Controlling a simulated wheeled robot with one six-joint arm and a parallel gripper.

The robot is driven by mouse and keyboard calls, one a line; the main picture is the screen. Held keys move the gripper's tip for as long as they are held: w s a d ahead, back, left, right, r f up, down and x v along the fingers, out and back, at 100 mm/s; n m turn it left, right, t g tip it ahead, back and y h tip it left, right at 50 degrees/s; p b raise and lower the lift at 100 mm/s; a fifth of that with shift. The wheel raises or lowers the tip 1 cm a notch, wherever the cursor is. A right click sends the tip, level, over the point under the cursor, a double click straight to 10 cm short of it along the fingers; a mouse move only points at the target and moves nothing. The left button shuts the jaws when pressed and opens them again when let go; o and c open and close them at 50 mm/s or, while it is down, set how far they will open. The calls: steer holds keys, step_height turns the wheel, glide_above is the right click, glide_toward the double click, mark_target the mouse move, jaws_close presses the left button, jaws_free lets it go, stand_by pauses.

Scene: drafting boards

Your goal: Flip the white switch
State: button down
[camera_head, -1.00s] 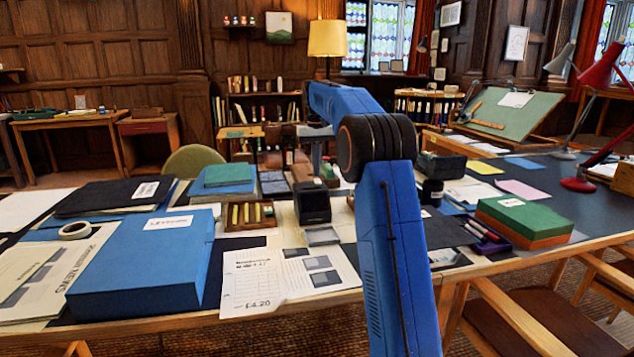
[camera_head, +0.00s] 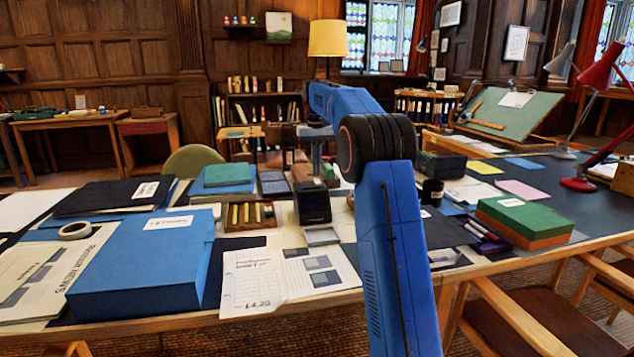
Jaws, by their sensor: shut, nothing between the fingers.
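I cannot make out a white switch anywhere in the head view. My blue arm rises in front of the desk, bends at a black joint and reaches away towards the back of the desk. Its far end is near the lamp and the bookshelf, beyond the black desk box (camera_head: 313,203). I cannot pick out the fingers of my gripper there among the dark objects.
A blue box file (camera_head: 140,268) and a tape roll (camera_head: 75,230) lie at the left of the desk. Printed sheets (camera_head: 290,280) lie at the front. Green and orange boxes (camera_head: 522,222) and a red lamp (camera_head: 578,184) stand right. A yellow-shaded lamp (camera_head: 327,38) stands behind.

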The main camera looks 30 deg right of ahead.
mark_target(317, 179)
steer(key=shift+f, duration=0.75)
stand_by(0.7)
steer(key=shift+r, duration=3.5)
